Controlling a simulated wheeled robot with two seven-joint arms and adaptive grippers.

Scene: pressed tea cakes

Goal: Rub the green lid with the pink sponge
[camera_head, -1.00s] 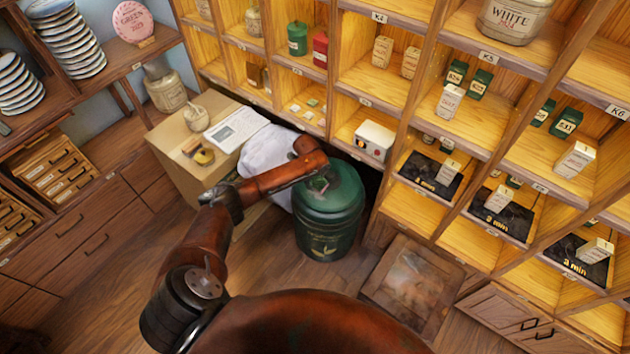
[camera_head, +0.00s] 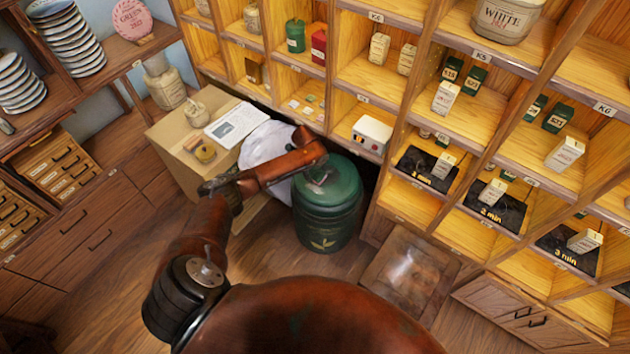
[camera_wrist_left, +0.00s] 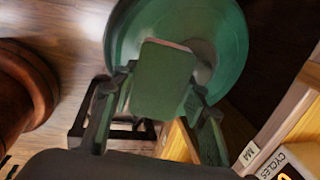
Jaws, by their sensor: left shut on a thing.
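A large dark green canister with a round green lid (camera_head: 346,182) stands on the floor in front of the shelves. My left gripper (camera_wrist_left: 163,86) is shut on a flat pad, the sponge (camera_wrist_left: 163,82). Its face looks green in the wrist view, with a thin pinkish edge at the top. The sponge is over the lid, which shows behind it in the wrist view (camera_wrist_left: 228,35); I cannot tell whether they touch. In the head view my wrist hides most of the gripper and the sponge. My right gripper is not in view.
A cardboard box (camera_head: 170,142) with a booklet (camera_head: 236,124) and small items stands left of the canister, by a white sack (camera_head: 264,145). Shelf cubbies rise close behind and to the right. A wooden crate or panel (camera_head: 410,275) lies on the floor at right.

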